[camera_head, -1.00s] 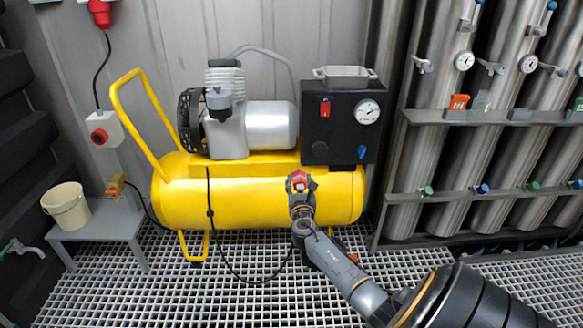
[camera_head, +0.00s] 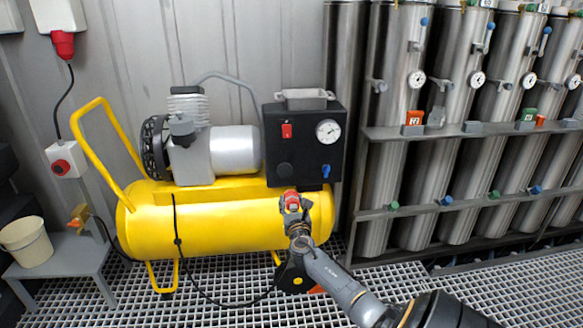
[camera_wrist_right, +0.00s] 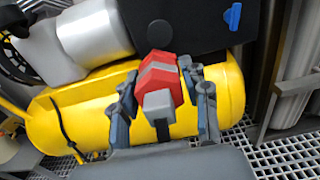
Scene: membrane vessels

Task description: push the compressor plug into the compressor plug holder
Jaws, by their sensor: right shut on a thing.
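The compressor plug (camera_head: 291,196) is red with a grey band and grey back end. It also shows in the right wrist view (camera_wrist_right: 159,76). My right gripper (camera_head: 295,203) is shut on it, with one finger on each side in the right wrist view (camera_wrist_right: 160,92). In the head view they are in front of the yellow tank's right end, below the black control box (camera_head: 305,148). A dark round fitting (camera_head: 284,171) on the box's lower left may be the compressor plug holder; I cannot tell for certain. My left gripper is not in view.
The yellow compressor (camera_head: 190,230) stands on a grating floor (camera_head: 215,290). A black cable (camera_head: 178,242) hangs down its front. Gas cylinders (camera_head: 410,190) behind rails stand at right. A bucket (camera_head: 25,243) sits on a small grey table (camera_head: 62,255) at left.

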